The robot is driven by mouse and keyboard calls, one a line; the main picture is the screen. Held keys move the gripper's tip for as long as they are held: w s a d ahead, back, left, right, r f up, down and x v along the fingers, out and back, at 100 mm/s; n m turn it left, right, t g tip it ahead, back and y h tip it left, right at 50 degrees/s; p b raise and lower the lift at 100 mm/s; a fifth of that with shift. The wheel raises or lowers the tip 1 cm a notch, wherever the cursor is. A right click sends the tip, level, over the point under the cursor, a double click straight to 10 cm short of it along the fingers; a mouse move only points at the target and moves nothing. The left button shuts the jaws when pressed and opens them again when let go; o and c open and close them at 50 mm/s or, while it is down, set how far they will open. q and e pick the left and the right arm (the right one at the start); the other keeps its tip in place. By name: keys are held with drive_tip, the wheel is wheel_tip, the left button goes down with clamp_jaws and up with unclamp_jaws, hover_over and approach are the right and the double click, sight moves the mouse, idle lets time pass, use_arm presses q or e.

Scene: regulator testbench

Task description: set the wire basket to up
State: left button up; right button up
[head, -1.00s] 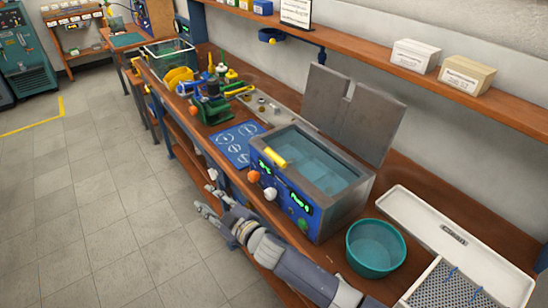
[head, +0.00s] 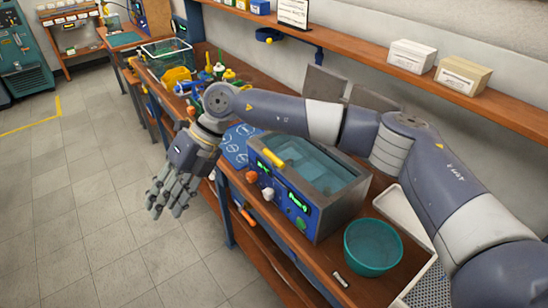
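The wire basket itself is hard to make out. A yellow handle (head: 273,158), perhaps the basket's, lies along the left rim of the blue-fronted bath (head: 318,185). The bath is filled with clear bluish liquid, and I cannot tell how high the basket sits in it. My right gripper (head: 166,200) hangs over the floor in front of the bench, left of the bath and apart from it. Its fingers are spread and empty. My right arm passes behind and above the bath and hides part of its raised grey lid (head: 325,84). My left gripper is not in view.
A teal bowl (head: 373,247) stands right of the bath, beside a white tray (head: 403,208) partly behind my arm. A blue mat (head: 236,143) and several tools lie to the left. A shelf with boxes (head: 462,76) runs above. The floor in front is clear.

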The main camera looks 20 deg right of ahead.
drive_tip(key=w+d+r+t+h, duration=0.2)
drive_tip(key=w+d+h, duration=0.25)
drive_tip(key=d, duration=0.55)
drive_tip(key=m+t+h, duration=0.1)
drive_tip(key=h, duration=0.5)
approach(274, 157)
drive_tip(key=shift+y, duration=0.25)
drive_tip(key=f+p, duration=0.1)
drive_tip(key=f, duration=0.2)
drive_tip(key=d+f+p, duration=0.1)
drive_tip(key=f+p, duration=0.1)
drive_tip(key=f, duration=0.1)
drive_tip(key=d+f+p, duration=0.1)
drive_tip(key=f, duration=0.2)
drive_tip(key=shift+w+d+f, duration=0.15)
drive_tip(key=shift+w+f, duration=0.1)
drive_tip(key=shift+f, duration=0.5)
clamp_jaws()
